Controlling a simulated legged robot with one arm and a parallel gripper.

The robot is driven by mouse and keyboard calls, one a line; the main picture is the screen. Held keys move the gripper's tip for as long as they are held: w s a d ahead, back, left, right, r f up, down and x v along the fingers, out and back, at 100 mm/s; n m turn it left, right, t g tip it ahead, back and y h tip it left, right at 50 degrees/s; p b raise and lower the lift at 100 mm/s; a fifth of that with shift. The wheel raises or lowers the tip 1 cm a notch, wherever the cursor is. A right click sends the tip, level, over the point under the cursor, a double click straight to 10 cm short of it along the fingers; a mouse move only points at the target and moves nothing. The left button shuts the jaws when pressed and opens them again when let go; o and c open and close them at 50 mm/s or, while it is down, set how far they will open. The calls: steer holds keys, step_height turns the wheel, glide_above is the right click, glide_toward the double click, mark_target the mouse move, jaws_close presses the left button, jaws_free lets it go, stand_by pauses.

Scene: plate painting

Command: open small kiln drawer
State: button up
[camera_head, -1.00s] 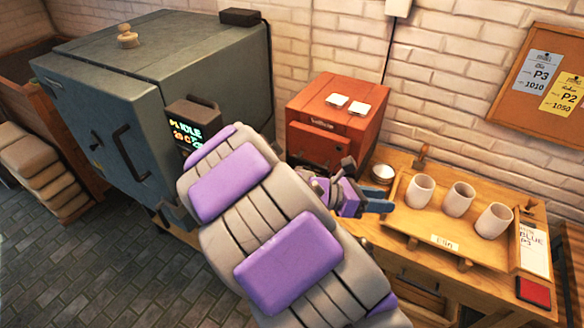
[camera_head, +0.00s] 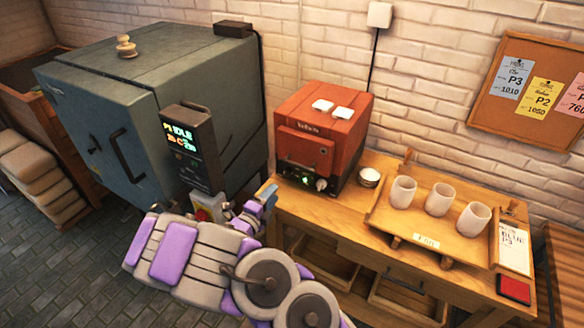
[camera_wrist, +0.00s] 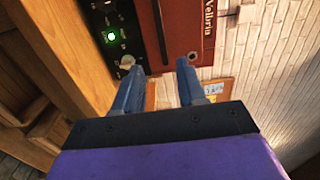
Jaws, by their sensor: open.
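The small red-orange kiln (camera_head: 325,112) stands on the wooden bench, left of the cups. Its red front panel (camera_head: 304,147) looks closed, with a dark handle along its lower edge; a green light and a knob sit below. In the wrist view the kiln's red front (camera_wrist: 190,28) and its dark control strip with the lit green light (camera_wrist: 110,37) lie beyond the fingers. My gripper (camera_head: 267,191) is in front of the bench's left end, lower left of the kiln. In the wrist view its blue fingers (camera_wrist: 158,72) are apart, with nothing held between them.
A large grey-blue kiln (camera_head: 160,95) with a control box (camera_head: 190,145) stands to the left. On the wooden bench (camera_head: 345,212) are a small bowl (camera_head: 369,176) and a tray (camera_head: 385,219) with three cups (camera_head: 438,199). A pinboard (camera_head: 490,110) hangs behind.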

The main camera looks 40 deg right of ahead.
mark_target(297, 167)
steer(key=b+x, duration=0.2)
steer(key=x, duration=1.4)
steer(key=shift+d, duration=0.45)
jaws_close()
steer(key=shift+a+f, duration=0.1)
